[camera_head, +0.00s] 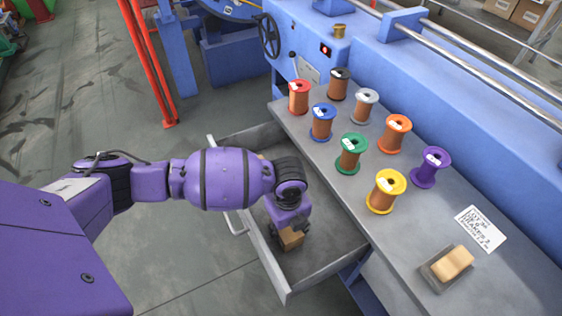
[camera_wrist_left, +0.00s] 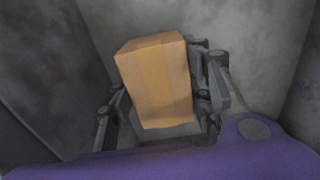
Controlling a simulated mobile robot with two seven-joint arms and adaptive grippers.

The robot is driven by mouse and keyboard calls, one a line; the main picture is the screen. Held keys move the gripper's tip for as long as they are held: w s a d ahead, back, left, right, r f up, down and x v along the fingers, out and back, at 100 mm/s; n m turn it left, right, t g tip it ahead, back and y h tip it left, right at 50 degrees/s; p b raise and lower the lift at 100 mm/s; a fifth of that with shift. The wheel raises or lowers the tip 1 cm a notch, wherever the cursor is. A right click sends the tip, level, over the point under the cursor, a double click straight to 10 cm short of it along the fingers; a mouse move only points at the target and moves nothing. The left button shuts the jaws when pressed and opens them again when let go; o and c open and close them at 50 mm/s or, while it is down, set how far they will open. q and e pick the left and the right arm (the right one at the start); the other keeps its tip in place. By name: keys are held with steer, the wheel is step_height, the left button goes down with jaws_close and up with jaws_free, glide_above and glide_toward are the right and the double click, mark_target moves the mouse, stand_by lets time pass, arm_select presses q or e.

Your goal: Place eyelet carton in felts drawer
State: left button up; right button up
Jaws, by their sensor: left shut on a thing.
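The eyelet carton is a small brown cardboard box (camera_head: 291,238). It also shows large in the left wrist view (camera_wrist_left: 155,80), between the dark fingers. My left gripper (camera_head: 290,228) points down into the open grey drawer (camera_head: 322,262) and is shut on the carton. The carton is inside the drawer's walls, near its front part. I cannot tell whether it touches the drawer floor. My arm hides part of the drawer. A bit of something tan shows behind the arm, mostly hidden. My right gripper is not in view.
Several coloured spools, among them a yellow one (camera_head: 385,191), stand on the grey bench top (camera_head: 400,235) above the drawer. A label card (camera_head: 481,229) and a small tray with a tan block (camera_head: 453,263) lie at the right. A red post (camera_head: 150,60) stands behind.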

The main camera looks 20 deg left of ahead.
arm_select(q)
steer(key=shift+w+f, duration=0.15)
steer(key=o, duration=1.4)
step_height(320, 180, up, 12)
steer(key=p, duration=0.2)
steer(key=shift+d, duration=0.1)
